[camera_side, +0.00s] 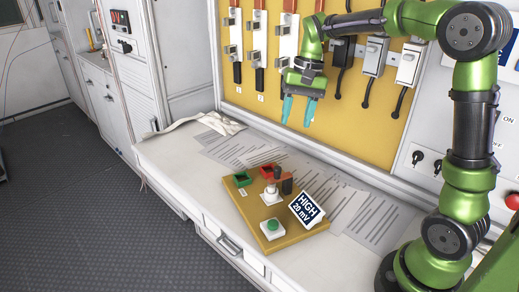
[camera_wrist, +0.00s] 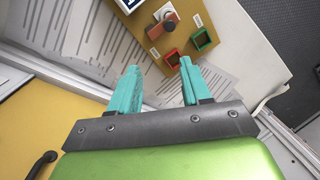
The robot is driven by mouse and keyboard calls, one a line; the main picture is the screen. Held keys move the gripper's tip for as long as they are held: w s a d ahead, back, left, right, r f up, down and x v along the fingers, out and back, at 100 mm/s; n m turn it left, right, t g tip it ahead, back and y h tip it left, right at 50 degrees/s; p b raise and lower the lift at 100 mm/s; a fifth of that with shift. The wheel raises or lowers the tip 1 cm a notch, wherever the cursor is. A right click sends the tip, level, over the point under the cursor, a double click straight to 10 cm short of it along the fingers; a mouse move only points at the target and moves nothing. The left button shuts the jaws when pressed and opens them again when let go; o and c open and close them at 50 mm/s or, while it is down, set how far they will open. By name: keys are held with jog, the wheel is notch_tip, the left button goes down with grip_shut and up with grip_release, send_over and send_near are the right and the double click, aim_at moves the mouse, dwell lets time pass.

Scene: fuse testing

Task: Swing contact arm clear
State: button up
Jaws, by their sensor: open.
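The yellow test board (camera_side: 243,200) lies on the white bench. On it stands a white post (camera_side: 270,193) with a dark knob and a brown-orange piece (camera_side: 287,184) beside it, which looks like the contact arm. In the wrist view the brown-orange piece (camera_wrist: 170,26) shows near the top edge, beside the red and green holders. My gripper (camera_side: 298,110) has teal fingers, open and empty, pointing down above the bench, behind the board and apart from it. The fingers also show in the wrist view (camera_wrist: 158,68). Whether a fuse is at the post cannot be told.
The board carries a green holder (camera_side: 242,179), a red holder (camera_side: 266,170), a green button (camera_side: 272,226) and a sign reading HIGH 20 mV (camera_side: 307,208). Printed sheets (camera_side: 350,215) lie around it. A yellow wall panel (camera_side: 345,103) with switches and fuses rises behind.

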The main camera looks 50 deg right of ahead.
aim_at(278, 167)
jog(key=shift+w+d+r+m+g+y, duration=0.55)
jog(key=shift+w+r+m+g+y, duration=0.65)
jog(key=shift+w+m, duration=0.85)
jog(key=x, duration=1.6)
jog(key=shift+s+d+f, duration=0.1)
jog(key=shift+d+f, duration=0.1)
jog(key=shift+f, duration=0.1)
grip_shut()
